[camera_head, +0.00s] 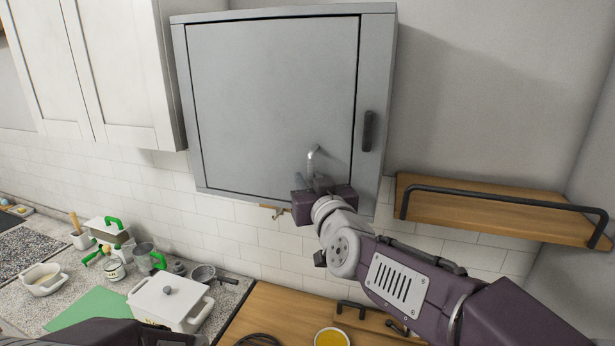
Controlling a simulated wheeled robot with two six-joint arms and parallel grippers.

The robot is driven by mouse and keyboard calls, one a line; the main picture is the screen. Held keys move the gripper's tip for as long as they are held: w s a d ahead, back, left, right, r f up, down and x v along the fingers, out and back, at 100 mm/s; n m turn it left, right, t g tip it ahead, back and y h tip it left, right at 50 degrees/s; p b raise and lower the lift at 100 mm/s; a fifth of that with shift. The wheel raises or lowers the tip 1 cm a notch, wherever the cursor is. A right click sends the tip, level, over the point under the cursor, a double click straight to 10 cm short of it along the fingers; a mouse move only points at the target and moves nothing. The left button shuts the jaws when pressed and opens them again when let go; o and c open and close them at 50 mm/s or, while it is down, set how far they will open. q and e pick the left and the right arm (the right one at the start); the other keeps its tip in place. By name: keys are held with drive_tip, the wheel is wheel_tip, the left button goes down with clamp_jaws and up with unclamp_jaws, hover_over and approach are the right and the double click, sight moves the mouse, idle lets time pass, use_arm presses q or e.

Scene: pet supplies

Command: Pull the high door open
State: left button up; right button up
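The high door (270,95) is the flat grey front of a wall cabinet (385,70). It looks shut, with a thin dark gap around its edge. A curved silver handle (312,155) sits at its lower right. My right gripper (316,185) is at the door's lower right, directly below and against or very near the handle. Its body hides the handle's lower part and its own fingertips, so I cannot tell whether it grips. Part of my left arm (95,332) shows dark at the bottom left; its gripper is not visible.
A black latch-like piece (368,130) is on the cabinet's right frame. A wooden shelf with a black rail (490,208) is at right. White cupboards (105,70) adjoin at left. Below, the counter holds a white pot (170,302), a green board (92,312) and a yellow-filled bowl (332,337).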

drive_tip(key=shift+d, duration=0.4)
drive_tip(key=shift+a, duration=0.15)
clamp_jaws()
idle(1.0)
